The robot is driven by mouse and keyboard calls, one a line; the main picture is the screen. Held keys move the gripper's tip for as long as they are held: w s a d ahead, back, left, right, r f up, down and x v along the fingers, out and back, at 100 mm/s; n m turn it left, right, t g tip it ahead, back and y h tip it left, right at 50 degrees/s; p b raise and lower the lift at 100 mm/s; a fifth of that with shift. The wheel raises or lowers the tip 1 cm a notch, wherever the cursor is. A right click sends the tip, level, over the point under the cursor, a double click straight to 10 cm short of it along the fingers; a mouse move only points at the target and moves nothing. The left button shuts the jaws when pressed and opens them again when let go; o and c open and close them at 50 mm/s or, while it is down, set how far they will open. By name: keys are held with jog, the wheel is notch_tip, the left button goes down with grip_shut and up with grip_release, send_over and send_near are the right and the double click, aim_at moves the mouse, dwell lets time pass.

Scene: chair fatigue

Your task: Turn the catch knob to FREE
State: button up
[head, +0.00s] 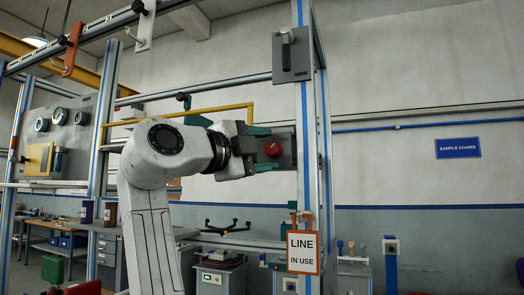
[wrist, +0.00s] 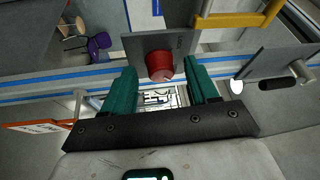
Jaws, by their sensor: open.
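The red knob (head: 272,149) sits on a grey plate (head: 288,143) fixed to the blue-striped post. In the wrist view the red knob (wrist: 160,67) shows on its grey plate (wrist: 132,44), between and just beyond the two teal fingertips. My gripper (head: 262,150) comes at it from the left in the head view. In the wrist view my gripper (wrist: 159,75) is open, one finger on each side of the knob, with a gap on both sides. The way the knob points cannot be told.
A yellow bar (head: 190,112) runs just above my wrist. A "LINE IN USE" sign (head: 303,252) hangs below. The wrist view shows a black handle (wrist: 278,84) at right.

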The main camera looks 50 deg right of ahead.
jog(key=a+f+b, duration=0.1)
jog(key=a, duration=0.9)
jog(key=shift+w+a+f, duration=0.25)
jog(key=shift+a, duration=0.1)
